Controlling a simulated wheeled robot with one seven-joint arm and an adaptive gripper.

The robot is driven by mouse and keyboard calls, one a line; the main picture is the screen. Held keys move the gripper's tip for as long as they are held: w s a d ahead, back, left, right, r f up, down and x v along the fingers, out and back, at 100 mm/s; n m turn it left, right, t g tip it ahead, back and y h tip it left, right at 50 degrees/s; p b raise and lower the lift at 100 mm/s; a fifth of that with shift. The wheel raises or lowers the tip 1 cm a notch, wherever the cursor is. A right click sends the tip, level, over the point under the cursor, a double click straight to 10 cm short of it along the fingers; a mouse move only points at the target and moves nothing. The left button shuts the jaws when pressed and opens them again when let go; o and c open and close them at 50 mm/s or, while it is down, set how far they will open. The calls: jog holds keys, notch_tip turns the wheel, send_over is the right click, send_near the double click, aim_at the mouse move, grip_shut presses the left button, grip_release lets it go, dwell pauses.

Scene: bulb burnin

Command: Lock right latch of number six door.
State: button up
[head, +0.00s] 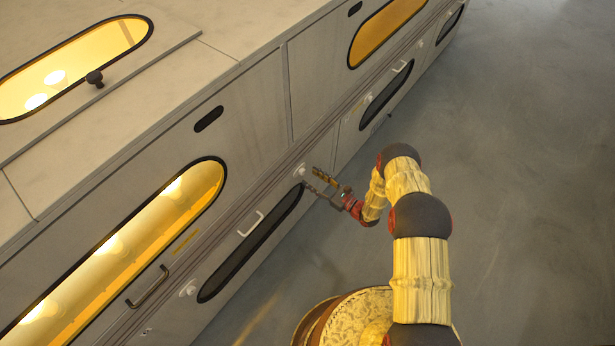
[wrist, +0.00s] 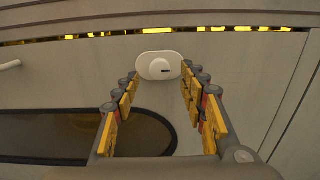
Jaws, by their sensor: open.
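A white oval latch with a round knob (wrist: 160,67) sits on the grey cabinet front in the wrist view, straight ahead between my fingertips. In the head view the same latch (head: 299,171) is at the upper right of a lower door with a dark oval window (head: 250,243) and a white bar handle (head: 251,224). No door number is readable.
A second white latch (head: 188,288) is at the door's lower left. A dark handle (head: 148,287) sits under the glowing oval window (head: 130,250) above. Another lower door (head: 387,95) lies farther along. Open grey floor (head: 530,200) is on the right.

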aim_at(304, 173)
jog(key=shift+b+x, duration=0.3)
jog(key=shift+x, duration=1.35)
jog(key=shift+c, duration=0.7)
grip_shut()
